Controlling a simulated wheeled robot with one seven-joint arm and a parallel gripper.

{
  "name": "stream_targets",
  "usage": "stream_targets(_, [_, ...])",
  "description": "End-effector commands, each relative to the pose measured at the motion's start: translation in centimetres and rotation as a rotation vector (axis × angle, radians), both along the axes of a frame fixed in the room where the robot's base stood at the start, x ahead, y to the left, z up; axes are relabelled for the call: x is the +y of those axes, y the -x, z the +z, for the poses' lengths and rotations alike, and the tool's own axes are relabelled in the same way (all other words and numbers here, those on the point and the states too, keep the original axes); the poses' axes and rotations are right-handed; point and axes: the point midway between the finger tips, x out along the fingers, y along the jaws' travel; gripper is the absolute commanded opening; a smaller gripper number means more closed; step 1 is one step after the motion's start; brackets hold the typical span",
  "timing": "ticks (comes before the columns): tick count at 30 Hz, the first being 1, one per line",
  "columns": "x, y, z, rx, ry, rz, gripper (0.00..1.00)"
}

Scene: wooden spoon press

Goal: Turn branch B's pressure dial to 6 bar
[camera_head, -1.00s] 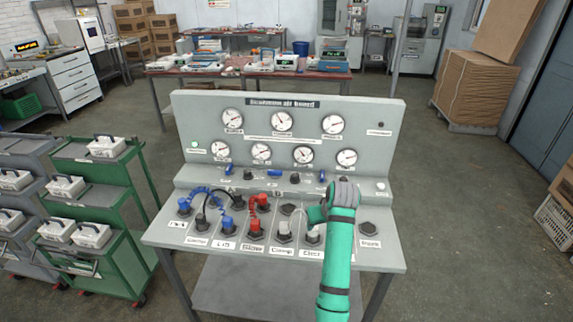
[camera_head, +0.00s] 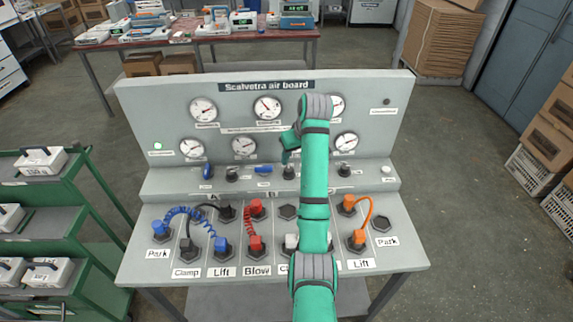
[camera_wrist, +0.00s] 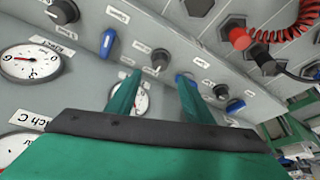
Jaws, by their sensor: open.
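The grey air board (camera_head: 140,115) has round gauges above a ledge of black knobs and blue levers. Branch B's black dial knob (camera_head: 289,172) is on the ledge, just below my gripper (camera_head: 287,156). In the wrist view the same knob (camera_wrist: 160,58) lies beyond and between the two open fingertips of my gripper (camera_wrist: 158,78), apparently not held. Branch B's blue lever (camera_head: 263,169) is beside the knob, partly behind one finger in the wrist view. A gauge (camera_wrist: 140,100) shows between the fingers, partly covered. Its reading is unclear.
Other knobs (camera_head: 231,173) (camera_head: 344,170) and a blue lever (camera_head: 207,171) stand close by on the ledge. Blue, red (camera_head: 256,207) and orange (camera_head: 371,210) hoses loop over the lower console. My arm hides part of the board's middle. A green cart (camera_head: 85,215) stands left.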

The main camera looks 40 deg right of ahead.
Motion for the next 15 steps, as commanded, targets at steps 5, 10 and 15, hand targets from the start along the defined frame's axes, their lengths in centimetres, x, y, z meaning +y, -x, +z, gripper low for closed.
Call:
stream_targets(5, [-0.1, -1.1, -2.9, 0.003, -0.002, 0.002, 0.47])
stream_targets(10, [-0.2, -2.3, -5.7, 0.002, -0.001, 0.000, 0.47])
stream_targets(15, [-0.4, -3.1, -7.7, 0.002, -0.001, 0.000, 0.47])
